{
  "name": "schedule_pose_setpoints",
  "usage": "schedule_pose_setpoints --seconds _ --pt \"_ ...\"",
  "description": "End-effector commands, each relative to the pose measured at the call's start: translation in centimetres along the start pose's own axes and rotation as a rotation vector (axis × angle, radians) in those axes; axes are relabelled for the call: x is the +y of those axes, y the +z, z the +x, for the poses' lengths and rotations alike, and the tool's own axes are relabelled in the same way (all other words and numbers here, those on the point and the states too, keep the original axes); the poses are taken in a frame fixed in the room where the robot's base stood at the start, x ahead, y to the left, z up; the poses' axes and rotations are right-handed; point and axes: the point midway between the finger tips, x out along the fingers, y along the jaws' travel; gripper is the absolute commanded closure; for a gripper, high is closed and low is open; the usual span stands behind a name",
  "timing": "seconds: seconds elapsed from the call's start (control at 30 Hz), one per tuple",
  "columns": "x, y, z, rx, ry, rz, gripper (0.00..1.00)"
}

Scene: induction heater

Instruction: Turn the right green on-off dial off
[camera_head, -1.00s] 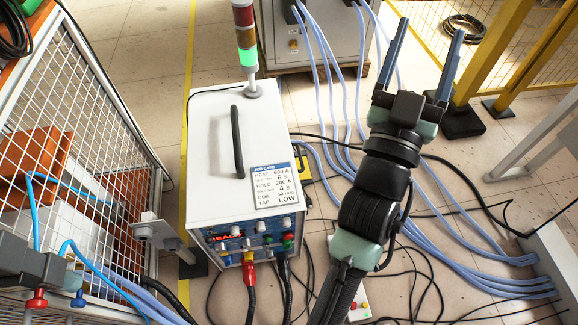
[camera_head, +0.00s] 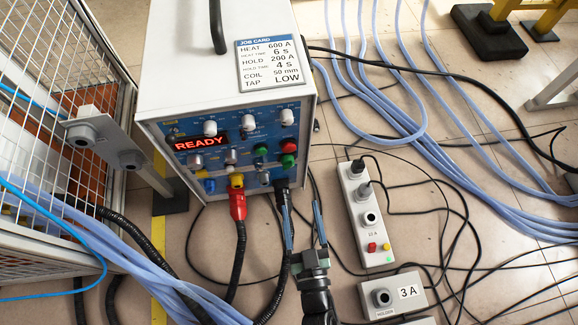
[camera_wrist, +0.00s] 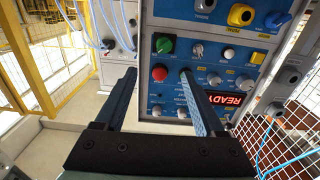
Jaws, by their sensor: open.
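The right green dial (camera_head: 288,160) is at the right of the heater's blue front panel (camera_head: 240,125), just below a red knob (camera_head: 288,146). Another green dial (camera_head: 260,150) is to its left. My gripper (camera_head: 303,225) is open and empty, low in front of the panel's right side, its fingers pointing up toward it. In the wrist view the panel appears upside down. There the right green dial (camera_wrist: 165,45) lies beyond the fingertips, between their lines, apart from them. The left green dial seems hidden behind a finger. The dial's setting is too small to read.
The display (camera_head: 200,141) reads READY. A yellow plug and red connector (camera_head: 237,200) and a black cable (camera_head: 283,195) hang from the panel close to my gripper. A power strip (camera_head: 365,215) is at the right, a mesh fence (camera_head: 60,60) at the left.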

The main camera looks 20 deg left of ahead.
Motion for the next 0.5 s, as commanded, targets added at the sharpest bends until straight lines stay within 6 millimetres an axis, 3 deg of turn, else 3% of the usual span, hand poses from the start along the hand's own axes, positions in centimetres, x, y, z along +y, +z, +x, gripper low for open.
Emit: schedule_pose_setpoints --seconds 0.03,0.17,0.5 --pt "-0.4 1.0 -0.4 -0.006 -0.010 0.007 0.29" --pt "-0.7 1.4 0.0 -0.010 -0.019 0.012 0.29" --pt "-0.8 1.6 6.5 -0.006 -0.018 0.010 0.29"
